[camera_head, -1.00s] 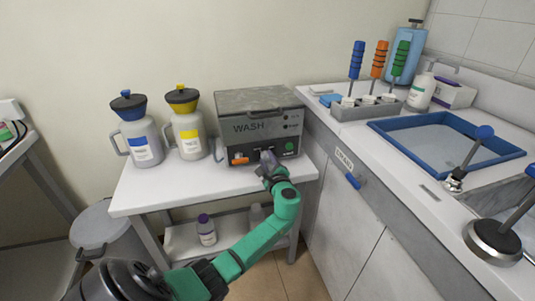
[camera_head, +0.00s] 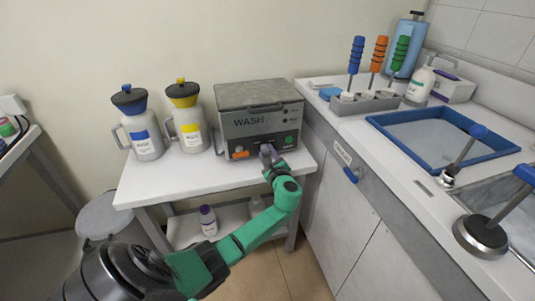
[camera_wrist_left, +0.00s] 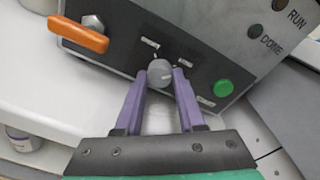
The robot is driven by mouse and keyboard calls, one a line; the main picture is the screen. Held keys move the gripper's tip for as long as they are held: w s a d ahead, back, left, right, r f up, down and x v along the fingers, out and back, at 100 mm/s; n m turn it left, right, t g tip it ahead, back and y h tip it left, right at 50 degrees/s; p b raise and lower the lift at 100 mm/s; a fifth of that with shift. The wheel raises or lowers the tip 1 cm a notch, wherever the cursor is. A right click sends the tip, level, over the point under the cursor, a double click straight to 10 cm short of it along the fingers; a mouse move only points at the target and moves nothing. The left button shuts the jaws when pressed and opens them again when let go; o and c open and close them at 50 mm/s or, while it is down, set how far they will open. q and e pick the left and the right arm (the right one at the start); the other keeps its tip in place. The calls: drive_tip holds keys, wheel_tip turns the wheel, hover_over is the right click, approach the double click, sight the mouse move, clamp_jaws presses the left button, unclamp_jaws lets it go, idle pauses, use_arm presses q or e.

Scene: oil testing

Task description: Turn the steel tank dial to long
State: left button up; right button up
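The steel tank (camera_head: 258,122), a grey box marked WASH, stands on the white table against the wall. Its front also fills the top of the left wrist view (camera_wrist_left: 200,38). The grey round dial (camera_wrist_left: 160,72) sits on the dark front panel, between an orange handle (camera_wrist_left: 78,35) and a green button (camera_wrist_left: 223,88). In the head view the left gripper (camera_head: 268,154) is at the tank's front. My right gripper is not in view.
Two jugs, blue-lidded (camera_head: 140,125) and yellow-lidded (camera_head: 186,118), stand left of the tank. A counter with a blue tray (camera_head: 440,140) is close on the right. A purple-capped bottle (camera_head: 207,221) stands on the lower shelf. The white tabletop before the jugs is clear.

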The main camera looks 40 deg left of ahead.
use_arm(q)
drive_tip(key=o, duration=0.4)
drive_tip(key=shift+f, duration=0.1)
drive_tip(key=shift+d, duration=0.1)
drive_tip(key=shift+s+d, duration=0.25)
drive_tip(key=shift+d, duration=0.05)
drive_tip(key=p+v, duration=0.1)
drive_tip(key=v, duration=1.2)
drive_tip(key=shift+s+d, duration=0.25)
drive_tip(key=shift+d, duration=0.05)
